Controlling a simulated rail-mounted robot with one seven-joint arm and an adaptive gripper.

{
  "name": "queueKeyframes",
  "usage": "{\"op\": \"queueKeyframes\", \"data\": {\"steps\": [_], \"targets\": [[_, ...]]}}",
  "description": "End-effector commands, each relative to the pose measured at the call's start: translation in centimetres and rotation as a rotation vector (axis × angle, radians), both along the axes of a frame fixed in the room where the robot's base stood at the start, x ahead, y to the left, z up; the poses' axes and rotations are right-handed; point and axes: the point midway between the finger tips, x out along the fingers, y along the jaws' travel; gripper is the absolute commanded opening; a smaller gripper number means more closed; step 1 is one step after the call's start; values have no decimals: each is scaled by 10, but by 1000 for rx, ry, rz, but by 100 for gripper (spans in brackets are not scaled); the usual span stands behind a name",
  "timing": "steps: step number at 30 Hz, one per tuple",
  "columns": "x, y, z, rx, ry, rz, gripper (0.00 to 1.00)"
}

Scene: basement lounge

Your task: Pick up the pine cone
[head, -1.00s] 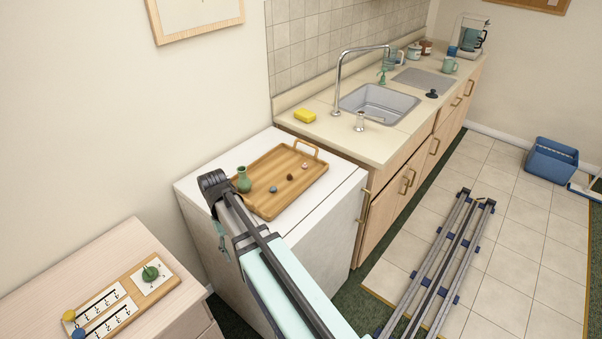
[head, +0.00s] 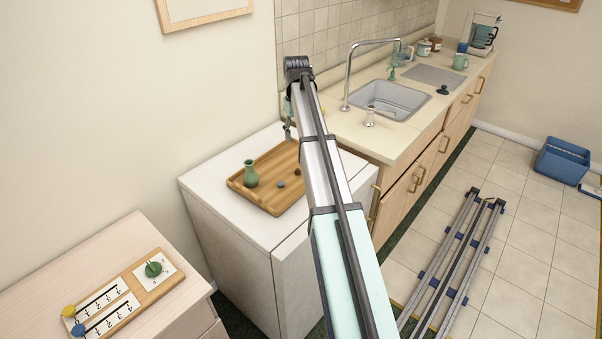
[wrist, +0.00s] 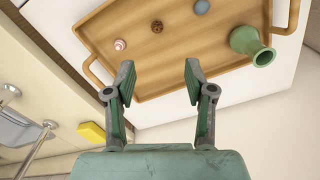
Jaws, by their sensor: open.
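The pine cone (head: 297,171) is a small brown lump on the wooden tray (head: 262,200), close to the left edge of my arm in the head view. In the wrist view the pine cone (wrist: 157,26) lies on the tray beyond my fingertips, roughly in line with the gap between them. My gripper (wrist: 157,72) is open, with nothing between its fingers. In the head view my gripper (head: 289,133) hangs above the back part of the tray, apart from the pine cone.
A pink-and-white ball (wrist: 120,44) and a blue ball (wrist: 202,7) flank the pine cone. A green vase (head: 251,174) stands at the tray's left. The tray has raised rims and handles. A yellow sponge (wrist: 92,133) and the sink (head: 385,98) are on the counter beside.

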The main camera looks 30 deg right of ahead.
Motion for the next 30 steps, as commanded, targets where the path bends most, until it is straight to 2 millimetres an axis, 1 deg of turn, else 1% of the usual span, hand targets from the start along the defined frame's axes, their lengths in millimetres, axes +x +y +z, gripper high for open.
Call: {"op": "queueKeyframes", "data": {"steps": [1, 9, 15, 19, 26, 30], "targets": [[-2, 1, -8, 1, 2, 0, 54], [-2, 1, -59, 1, 4, 0, 54], [-1, 1, -91, 1, 3, 0, 54], [-1, 1, -103, 0, 1, 0, 54], [0, -1, -112, 1, 2, 0, 54], [1, -4, -125, 1, 4, 0, 54]]}}
